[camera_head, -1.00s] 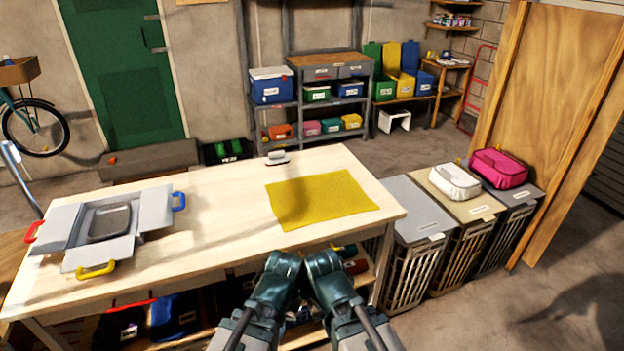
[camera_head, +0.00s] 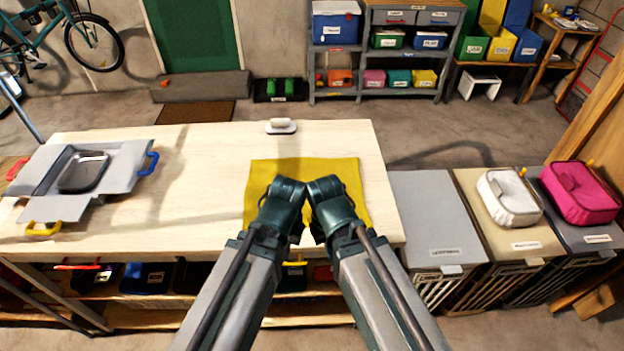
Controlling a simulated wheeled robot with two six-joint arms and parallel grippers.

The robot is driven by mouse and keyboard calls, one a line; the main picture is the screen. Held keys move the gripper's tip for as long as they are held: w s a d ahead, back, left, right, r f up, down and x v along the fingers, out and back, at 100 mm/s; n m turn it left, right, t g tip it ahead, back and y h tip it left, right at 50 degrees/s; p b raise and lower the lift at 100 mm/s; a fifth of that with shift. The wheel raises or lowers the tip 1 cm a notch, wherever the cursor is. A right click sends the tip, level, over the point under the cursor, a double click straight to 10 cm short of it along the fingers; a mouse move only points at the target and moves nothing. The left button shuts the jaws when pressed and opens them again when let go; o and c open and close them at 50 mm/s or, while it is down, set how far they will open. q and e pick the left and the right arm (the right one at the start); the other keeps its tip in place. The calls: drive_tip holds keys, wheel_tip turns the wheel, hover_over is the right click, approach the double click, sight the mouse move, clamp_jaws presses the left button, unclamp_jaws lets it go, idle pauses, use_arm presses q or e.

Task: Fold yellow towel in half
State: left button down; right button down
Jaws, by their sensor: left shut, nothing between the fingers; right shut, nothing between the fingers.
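The yellow towel (camera_head: 305,168) lies flat and spread out near the right end of the pale wooden table (camera_head: 215,150). Both of my arms reach in from the bottom and cover its middle and near part. My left gripper (camera_head: 286,192) and my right gripper (camera_head: 326,190) are side by side over the towel, their wrists close together. Both are shut and hold nothing. The fingertips are mostly hidden behind the wrists, so I cannot tell whether they touch the towel.
An opened grey box with a metal tray (camera_head: 84,172) sits at the table's left. A grey-lidded hamper (camera_head: 436,215) adjoins the right end. The table's middle is clear.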

wheel_tip(320, 180, up, 15)
drive_tip(key=p, duration=1.4)
drive_tip(key=shift+w+d, duration=0.1)
